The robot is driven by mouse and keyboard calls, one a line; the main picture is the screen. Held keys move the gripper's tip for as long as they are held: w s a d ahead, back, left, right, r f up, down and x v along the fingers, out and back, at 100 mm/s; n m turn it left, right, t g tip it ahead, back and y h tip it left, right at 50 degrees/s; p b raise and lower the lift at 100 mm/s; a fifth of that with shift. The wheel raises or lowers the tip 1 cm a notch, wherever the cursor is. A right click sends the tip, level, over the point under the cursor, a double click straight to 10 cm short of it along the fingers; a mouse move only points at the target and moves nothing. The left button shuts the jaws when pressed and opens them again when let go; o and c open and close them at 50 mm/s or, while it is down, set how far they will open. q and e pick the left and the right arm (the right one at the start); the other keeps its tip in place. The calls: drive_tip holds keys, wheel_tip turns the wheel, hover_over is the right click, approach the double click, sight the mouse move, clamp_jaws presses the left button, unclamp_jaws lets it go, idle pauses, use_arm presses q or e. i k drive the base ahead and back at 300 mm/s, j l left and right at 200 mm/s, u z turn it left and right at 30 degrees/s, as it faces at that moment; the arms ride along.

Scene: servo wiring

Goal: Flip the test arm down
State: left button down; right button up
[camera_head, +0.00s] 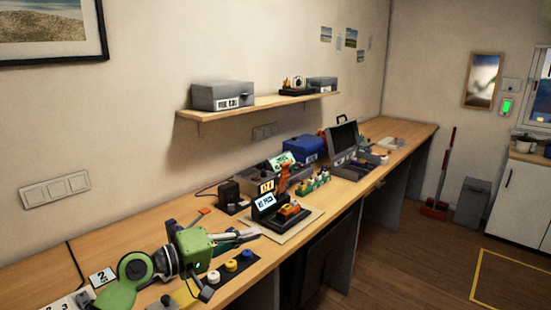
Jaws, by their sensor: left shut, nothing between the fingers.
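A test station with a lit display (266,203) stands on a light mat on the workbench. An orange arm (284,179) stands upright behind it and looks like the test arm; its joint is too small to make out. An orange servo-like part (290,209) sits on the station's dark base. My green left arm comes in from the lower left. My left gripper (254,234) is shut and empty, low over the bench at the near left of the station, apart from the orange arm. My right gripper is out of view.
White, yellow and blue knobs (231,265) sit on a dark strip near my left gripper. A black box (229,192) stands behind the station's left side. A blue case (304,148) and a grey open case (342,140) stand farther right. A shelf (262,106) hangs above.

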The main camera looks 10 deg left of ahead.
sight(285, 174)
drive_tip(key=i+j, duration=0.15)
drive_tip(key=i, duration=0.35)
drive_tip(key=i+j, duration=0.15)
drive_tip(key=i, duration=0.4)
drive_tip(key=i+j, duration=0.15)
drive_tip(key=i, duration=0.35)
